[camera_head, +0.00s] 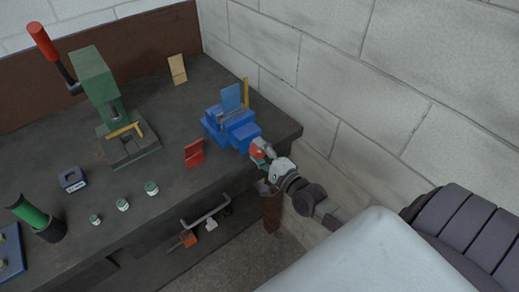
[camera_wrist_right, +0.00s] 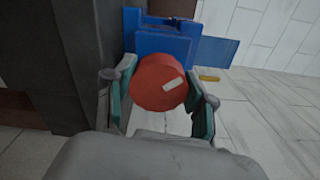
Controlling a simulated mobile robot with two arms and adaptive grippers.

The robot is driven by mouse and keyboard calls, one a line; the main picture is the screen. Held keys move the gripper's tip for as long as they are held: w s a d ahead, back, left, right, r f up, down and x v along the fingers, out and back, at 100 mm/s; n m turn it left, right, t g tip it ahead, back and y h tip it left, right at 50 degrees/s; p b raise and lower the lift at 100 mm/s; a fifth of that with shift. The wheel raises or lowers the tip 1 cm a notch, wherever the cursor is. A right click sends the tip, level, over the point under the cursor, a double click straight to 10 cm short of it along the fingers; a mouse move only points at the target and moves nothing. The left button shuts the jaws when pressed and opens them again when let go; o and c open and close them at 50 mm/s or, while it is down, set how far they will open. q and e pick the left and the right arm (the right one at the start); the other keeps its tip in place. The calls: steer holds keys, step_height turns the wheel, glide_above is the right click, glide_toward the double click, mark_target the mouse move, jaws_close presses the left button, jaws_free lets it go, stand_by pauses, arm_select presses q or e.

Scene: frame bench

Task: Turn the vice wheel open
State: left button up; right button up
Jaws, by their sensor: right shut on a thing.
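The blue vice (camera_head: 231,124) stands on the dark bench near its right end. Its red wheel (camera_head: 260,150) faces the bench's near right edge. My right gripper (camera_head: 265,157) is at the wheel, with its fingers around it. In the right wrist view the round red wheel (camera_wrist_right: 159,83), with a white mark on its face, sits between the two teal-padded fingers of the gripper (camera_wrist_right: 160,100). The blue vice body (camera_wrist_right: 165,42) shows behind the wheel. The gripper is shut on the wheel. My left gripper is not in view.
A green press (camera_head: 100,85) with a red handle stands at the back left of the bench (camera_head: 165,125). A red angled piece (camera_head: 194,153) lies left of the vice. Several small green-topped pieces (camera_head: 151,188) stand near the front. A block wall (camera_head: 330,85) rises close on the right.

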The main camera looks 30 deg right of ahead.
steer(key=n+p, duration=0.1)
steer(key=n, duration=0.4)
steer(key=shift+f+n, duration=0.1)
steer(key=shift+n, duration=0.2)
steer(key=n+p, duration=0.1)
steer(key=n, duration=0.5)
steer(key=shift+d+f, duration=0.1)
steer(key=shift+f, duration=0.05)
steer(key=n, duration=0.3)
steer(key=n+p, duration=0.1)
steer(key=n, duration=0.2)
steer(key=shift+s+d+n, duration=0.15)
steer(key=shift+n, duration=0.15)
steer(key=n, duration=0.5)
steer(key=shift+d+n, duration=0.1)
steer(key=shift+n, duration=0.3)
steer(key=o, duration=1)
steer(key=shift+w, duration=0.2)
steer(key=shift+c, duration=0.2)
steer(key=shift+o, duration=1)
